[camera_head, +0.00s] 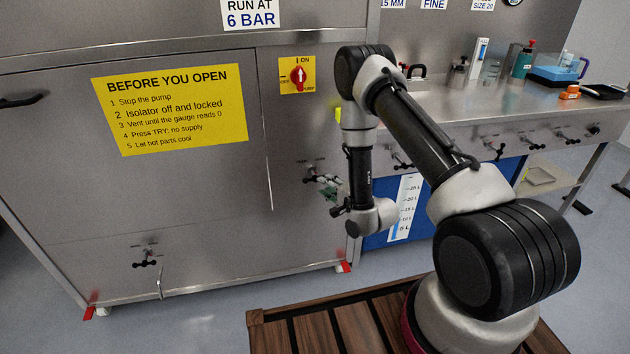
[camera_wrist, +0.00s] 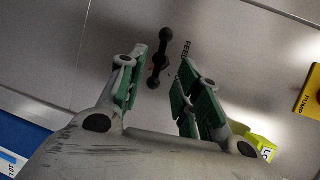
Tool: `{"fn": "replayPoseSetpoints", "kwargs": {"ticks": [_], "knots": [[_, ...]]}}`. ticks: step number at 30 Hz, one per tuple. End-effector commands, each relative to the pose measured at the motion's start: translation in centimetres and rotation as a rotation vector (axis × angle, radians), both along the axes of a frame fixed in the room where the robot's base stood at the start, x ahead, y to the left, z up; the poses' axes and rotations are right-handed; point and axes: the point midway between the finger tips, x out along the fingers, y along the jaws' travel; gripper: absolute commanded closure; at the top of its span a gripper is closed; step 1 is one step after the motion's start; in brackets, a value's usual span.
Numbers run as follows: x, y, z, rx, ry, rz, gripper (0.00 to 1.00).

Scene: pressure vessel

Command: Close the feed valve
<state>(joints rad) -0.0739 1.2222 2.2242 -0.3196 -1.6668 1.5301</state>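The feed valve is a black bar handle with a round knob at each end (camera_wrist: 159,60), on the grey steel panel beside a FEED label (camera_wrist: 187,49). In the wrist view it lies between and just beyond my fingertips, lengthwise along the gap. Its ends look free, and I cannot tell whether either finger touches it. My gripper (camera_wrist: 163,72) is open, with green pads on both fingers and nothing held. In the head view my gripper (camera_head: 322,181) is low at the panel's right side and covers part of the valve there.
A red rotary switch on a yellow plate (camera_head: 298,76) is above. A yellow notice (camera_head: 170,109) is at left. Another black handle (camera_head: 145,263) is low on the panel. A steel bench (camera_head: 470,115) with bottles stands at right. A yellow lock tag (camera_wrist: 262,147) is beside my right finger.

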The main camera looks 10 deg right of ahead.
Motion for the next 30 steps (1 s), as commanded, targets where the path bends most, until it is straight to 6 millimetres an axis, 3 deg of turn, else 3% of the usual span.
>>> {"fn": "replayPoseSetpoints", "kwargs": {"ticks": [13, 24, 25, 30], "knots": [[6.0, 2.4, -1.3, -0.01, -0.005, -0.001, 0.66], [6.8, 2.8, -1.5, -0.01, -0.003, -0.002, 0.66], [6.8, 2.8, -1.5, -0.01, -0.003, -0.002, 0.68], [6.8, 2.8, -1.5, -0.01, -0.003, -0.002, 0.99]]}}
